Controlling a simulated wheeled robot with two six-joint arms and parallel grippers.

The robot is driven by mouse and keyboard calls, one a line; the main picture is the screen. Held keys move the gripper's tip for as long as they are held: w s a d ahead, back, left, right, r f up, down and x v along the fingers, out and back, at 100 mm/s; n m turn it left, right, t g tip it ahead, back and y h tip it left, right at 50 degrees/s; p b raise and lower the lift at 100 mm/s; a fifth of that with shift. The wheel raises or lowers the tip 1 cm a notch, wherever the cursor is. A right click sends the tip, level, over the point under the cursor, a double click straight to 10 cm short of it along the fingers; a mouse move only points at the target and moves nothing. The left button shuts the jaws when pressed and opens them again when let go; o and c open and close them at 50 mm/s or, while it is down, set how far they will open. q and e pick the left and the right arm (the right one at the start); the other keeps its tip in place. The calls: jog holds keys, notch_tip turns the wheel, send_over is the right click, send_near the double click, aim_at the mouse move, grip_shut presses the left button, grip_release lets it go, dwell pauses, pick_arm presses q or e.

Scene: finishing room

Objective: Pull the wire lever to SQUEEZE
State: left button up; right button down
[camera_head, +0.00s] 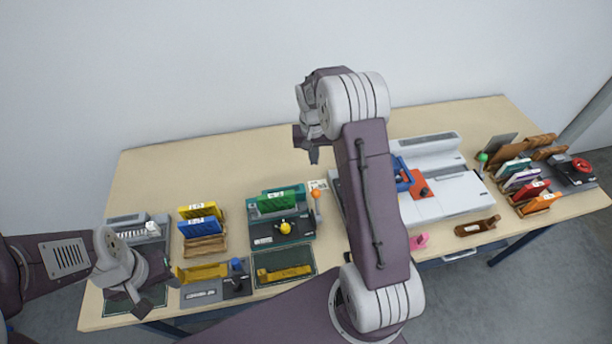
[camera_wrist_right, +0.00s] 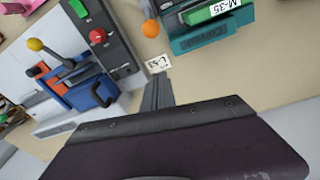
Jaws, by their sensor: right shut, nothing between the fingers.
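No readable SQUEEZE marking shows, and I cannot tell which lever is the wire lever. An orange-knobbed lever (camera_head: 316,194) stands at the right of the teal unit (camera_head: 267,240); its orange knob (camera_wrist_right: 150,28) also shows in the right wrist view. A green-knobbed lever (camera_head: 482,157) stands right of the white machine (camera_head: 455,197). A yellow knob (camera_wrist_right: 35,44) and a red knob (camera_wrist_right: 98,36) show in the right wrist view. My right gripper (camera_head: 314,160) is shut and empty above the table's back part. My left gripper (camera_head: 157,296) is low at the front left; its jaw opening is unclear.
A blue handled part (camera_wrist_right: 88,90) sits near the white machine. Racks with blue and yellow pieces (camera_head: 201,226) and a rack of coloured pieces (camera_head: 530,185) stand on the table (camera_head: 160,175). My right arm hides the table's middle. The back left is bare.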

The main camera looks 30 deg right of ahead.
jog(key=s+f+p, duration=0.3)
jog(key=f+p, duration=0.1)
jog(key=f, duration=0.5)
jog(key=shift+a, duration=0.4)
jog(key=shift+w, duration=0.15)
